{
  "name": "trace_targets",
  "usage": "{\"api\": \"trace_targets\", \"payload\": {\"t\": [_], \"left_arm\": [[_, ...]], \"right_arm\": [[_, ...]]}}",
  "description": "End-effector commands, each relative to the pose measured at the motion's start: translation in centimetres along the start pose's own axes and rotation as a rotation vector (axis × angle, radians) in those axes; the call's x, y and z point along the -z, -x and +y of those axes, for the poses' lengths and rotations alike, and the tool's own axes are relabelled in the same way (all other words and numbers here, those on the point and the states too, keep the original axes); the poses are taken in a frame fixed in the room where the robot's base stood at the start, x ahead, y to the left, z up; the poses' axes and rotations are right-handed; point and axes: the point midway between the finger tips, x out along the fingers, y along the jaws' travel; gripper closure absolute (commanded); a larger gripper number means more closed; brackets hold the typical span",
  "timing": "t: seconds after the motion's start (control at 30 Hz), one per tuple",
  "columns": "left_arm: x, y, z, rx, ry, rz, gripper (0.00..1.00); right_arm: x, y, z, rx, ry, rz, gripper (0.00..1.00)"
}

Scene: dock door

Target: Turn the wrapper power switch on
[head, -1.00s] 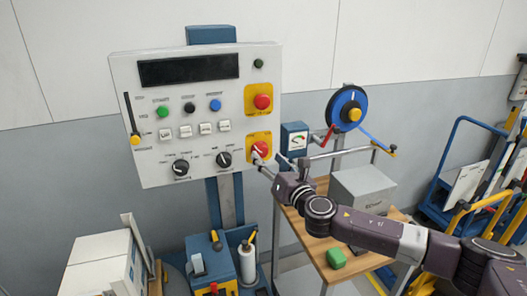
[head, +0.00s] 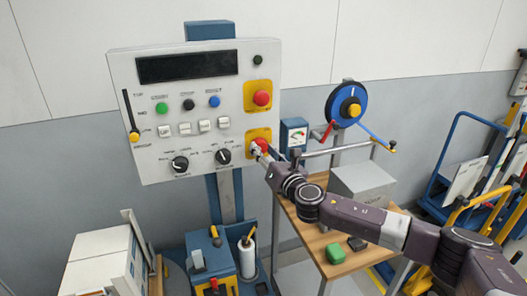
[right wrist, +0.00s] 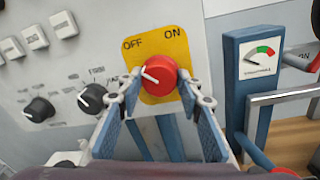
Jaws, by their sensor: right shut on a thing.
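The wrapper power switch is a red round knob (right wrist: 160,79) on a yellow plate (right wrist: 183,45) marked OFF at left and ON at right. Its white pointer line points left and slightly up, to the OFF side. In the head view the yellow plate (head: 250,134) is at the lower right of the white control panel (head: 210,88). My right gripper (right wrist: 158,92) has one finger on each side of the knob and is shut on it. In the head view my right gripper (head: 259,150) partly covers the knob. My left gripper is not in view.
Another red button (head: 261,98) on a yellow plate sits above the switch. Two black knobs (head: 180,164) are to its left. A gauge box (head: 294,134), a blue reel (head: 346,105) and a wooden table (head: 322,243) with a grey box stand to the right.

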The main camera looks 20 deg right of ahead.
Motion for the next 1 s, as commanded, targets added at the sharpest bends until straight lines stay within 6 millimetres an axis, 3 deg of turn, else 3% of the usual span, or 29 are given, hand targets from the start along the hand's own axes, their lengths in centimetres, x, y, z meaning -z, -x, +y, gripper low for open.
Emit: {"api": "trace_targets", "payload": {"t": [0.47,1.0], "left_arm": [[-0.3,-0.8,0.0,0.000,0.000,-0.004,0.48],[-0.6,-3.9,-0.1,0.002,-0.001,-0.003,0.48]], "right_arm": [[0.2,0.0,-0.1,-0.001,-0.079,-0.008,0.91],[0.6,0.0,-0.2,-0.015,-0.538,-0.048,0.91]]}}
